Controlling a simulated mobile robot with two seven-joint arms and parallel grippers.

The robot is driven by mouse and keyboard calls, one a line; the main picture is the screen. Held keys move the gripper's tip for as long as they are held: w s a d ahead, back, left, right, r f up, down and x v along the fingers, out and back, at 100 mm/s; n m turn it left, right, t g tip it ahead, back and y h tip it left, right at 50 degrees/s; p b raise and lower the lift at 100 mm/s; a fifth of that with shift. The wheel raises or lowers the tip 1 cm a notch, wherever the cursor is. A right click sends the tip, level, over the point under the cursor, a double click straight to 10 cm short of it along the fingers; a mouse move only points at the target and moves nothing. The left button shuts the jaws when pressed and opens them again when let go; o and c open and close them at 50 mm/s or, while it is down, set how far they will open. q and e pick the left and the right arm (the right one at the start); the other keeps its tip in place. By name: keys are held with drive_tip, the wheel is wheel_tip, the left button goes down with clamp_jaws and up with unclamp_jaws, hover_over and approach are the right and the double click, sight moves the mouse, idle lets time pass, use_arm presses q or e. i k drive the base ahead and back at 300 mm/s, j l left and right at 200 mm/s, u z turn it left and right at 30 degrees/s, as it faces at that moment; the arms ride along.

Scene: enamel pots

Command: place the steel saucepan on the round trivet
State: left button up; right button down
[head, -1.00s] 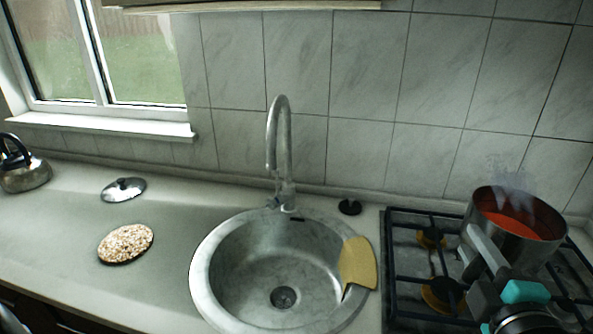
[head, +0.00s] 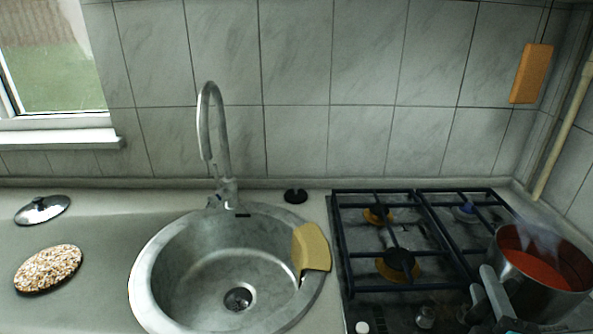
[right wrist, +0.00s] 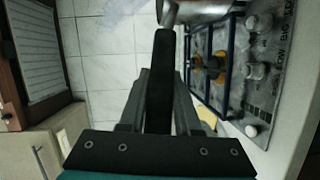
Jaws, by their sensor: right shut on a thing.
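The steel saucepan (head: 530,298) is at the right edge of the head view, full of red, steaming contents. It is over the front right of the hob; I cannot tell how far above the grates. My right gripper (head: 484,288) is at its left side, shut on it; the exact grip is partly hidden. In the right wrist view the gripper (right wrist: 165,40) reaches up to the pan (right wrist: 205,8), which is cut off at the top. The round trivet (head: 48,268), speckled, lies bare on the counter at the far left. My left gripper is not in view.
The round sink (head: 150,285) with its tall tap (head: 205,130) lies between hob and trivet. A yellow cloth (head: 311,247) hangs over its rim. A metal lid (head: 43,209) lies behind the trivet. The hob (head: 385,240) has raised black grates.

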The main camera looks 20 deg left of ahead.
sight(27, 292)
drive_tip(key=k+j+u, duration=0.1)
drive_tip(key=j+u, duration=0.2)
drive_tip(key=j, duration=1)
drive_tip(key=j+u, duration=0.35)
drive_tip(key=j, duration=0.95)
